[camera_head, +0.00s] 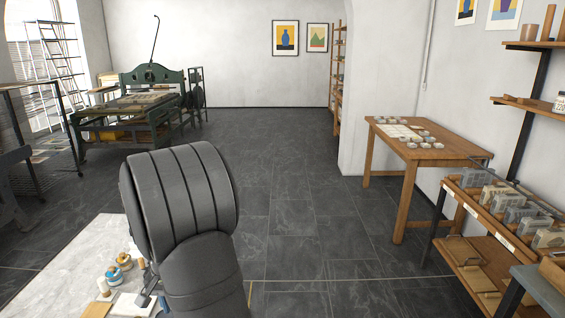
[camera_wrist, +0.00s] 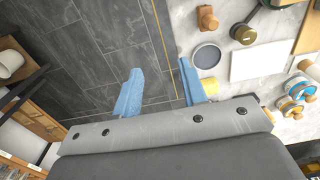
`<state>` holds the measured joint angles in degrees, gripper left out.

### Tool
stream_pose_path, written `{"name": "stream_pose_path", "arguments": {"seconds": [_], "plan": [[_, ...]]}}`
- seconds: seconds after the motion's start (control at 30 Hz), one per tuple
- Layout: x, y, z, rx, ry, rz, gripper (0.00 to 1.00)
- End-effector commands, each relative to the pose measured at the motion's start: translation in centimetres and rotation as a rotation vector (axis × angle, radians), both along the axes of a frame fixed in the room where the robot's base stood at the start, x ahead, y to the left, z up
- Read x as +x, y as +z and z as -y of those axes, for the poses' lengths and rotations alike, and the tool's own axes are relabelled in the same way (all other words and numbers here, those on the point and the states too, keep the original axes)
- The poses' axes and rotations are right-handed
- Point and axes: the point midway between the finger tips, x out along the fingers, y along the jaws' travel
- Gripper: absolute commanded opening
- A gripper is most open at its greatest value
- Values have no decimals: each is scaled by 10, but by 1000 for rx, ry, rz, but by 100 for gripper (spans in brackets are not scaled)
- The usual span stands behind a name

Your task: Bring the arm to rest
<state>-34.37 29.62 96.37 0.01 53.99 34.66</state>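My gripper (camera_wrist: 160,85) shows in the wrist view as two blue fingers standing apart with a clear gap. Nothing is held between them. Dark floor tiles show behind the gap, and the edge of a pale stone-like worktop (camera_wrist: 226,82) lies close to the right finger. In the head view my dark arm rises at the lower middle and hides part of the worktop (camera_head: 62,262). Only a small blue bit of the gripper shows there, low beside the arm.
The worktop carries a white sheet (camera_wrist: 262,58), a grey disc (camera_wrist: 207,57), a wooden-knobbed piece (camera_wrist: 207,17) and blue and orange round items (camera_head: 112,275). A green press (camera_head: 150,85) stands back left. A wooden table (camera_head: 425,150) and loaded shelves (camera_head: 490,225) stand right. Open floor lies between.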

Motion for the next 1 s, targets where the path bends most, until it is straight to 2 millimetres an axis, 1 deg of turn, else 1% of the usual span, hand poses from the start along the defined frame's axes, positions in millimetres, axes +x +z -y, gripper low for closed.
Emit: {"name": "stream_pose_path", "arguments": {"seconds": [0.03,0.13,0.2,0.6,1.0], "plan": [[2,6,10,1,-5,1,39],[5,16,26,1,-5,2,39],[9,18,38,-1,-5,-1,39],[46,-25,96,-2,-3,-3,39],[71,-66,161,-2,-3,-3,39]]}}
